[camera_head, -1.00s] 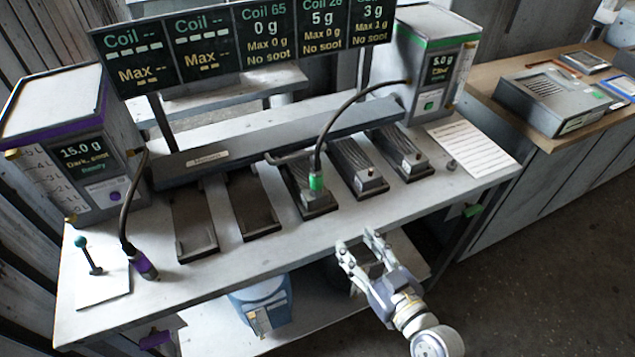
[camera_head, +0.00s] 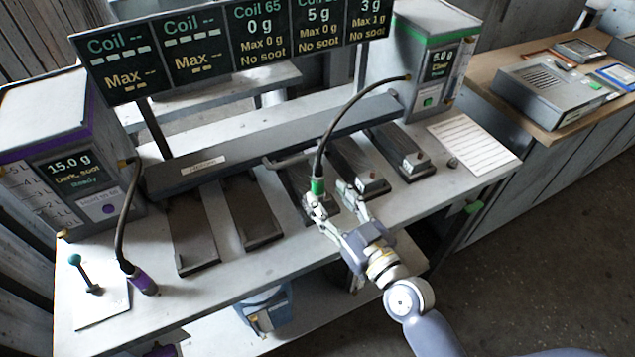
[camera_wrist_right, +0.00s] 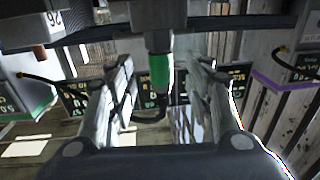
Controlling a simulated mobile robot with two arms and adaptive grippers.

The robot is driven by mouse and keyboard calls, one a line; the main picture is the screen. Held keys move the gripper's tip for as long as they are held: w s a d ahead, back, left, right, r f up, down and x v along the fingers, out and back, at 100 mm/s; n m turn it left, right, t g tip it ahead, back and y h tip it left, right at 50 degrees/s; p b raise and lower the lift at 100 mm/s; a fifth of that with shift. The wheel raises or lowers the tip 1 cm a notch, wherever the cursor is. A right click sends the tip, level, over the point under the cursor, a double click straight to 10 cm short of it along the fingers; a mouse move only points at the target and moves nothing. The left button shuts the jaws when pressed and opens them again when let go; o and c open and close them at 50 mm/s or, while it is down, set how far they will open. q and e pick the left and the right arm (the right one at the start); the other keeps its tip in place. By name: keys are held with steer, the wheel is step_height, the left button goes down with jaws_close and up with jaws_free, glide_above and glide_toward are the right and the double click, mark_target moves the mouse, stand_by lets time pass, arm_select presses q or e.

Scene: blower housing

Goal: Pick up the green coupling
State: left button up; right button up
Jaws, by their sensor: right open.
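The green coupling (camera_head: 317,187) is at the lower end of a dark hose (camera_head: 334,125) that arches over from the green-striped machine. It sits at the third block from the left on the bench. My right gripper (camera_head: 335,190) is open, with its fingers around that block's front end, just beside the coupling. In the right wrist view the green coupling (camera_wrist_right: 160,72) lies between the two spread finger pads (camera_wrist_right: 160,95), with gaps on both sides. Its joint with the block is partly hidden by a finger in the head view. My left gripper is not in view.
A purple coupling (camera_head: 143,282) on another hose lies at the bench's left front, near a green-knobbed lever (camera_head: 84,272). Neighbouring blocks (camera_head: 352,168) stand close on the right. A paper sheet (camera_head: 468,143) lies at the bench's right end. A display board (camera_head: 240,45) stands behind.

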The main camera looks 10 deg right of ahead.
mark_target(322, 189)
steer(key=x, duration=0.1)
steer(key=p+x, duration=0.1)
steer(key=x, duration=0.2)
steer(key=shift+w+a+r, duration=0.1)
steer(key=shift+w+r, duration=0.05)
steer(key=shift+r, duration=0.15)
steer(key=shift+w+a+f, duration=0.15)
steer(key=shift+w, duration=0.1)
steer(key=shift+c, duration=0.4)
steer(key=shift+s, duration=0.1)
steer(key=c, duration=0.9)
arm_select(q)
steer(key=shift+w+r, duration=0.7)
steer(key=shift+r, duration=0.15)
arm_select(e)
jaws_close()
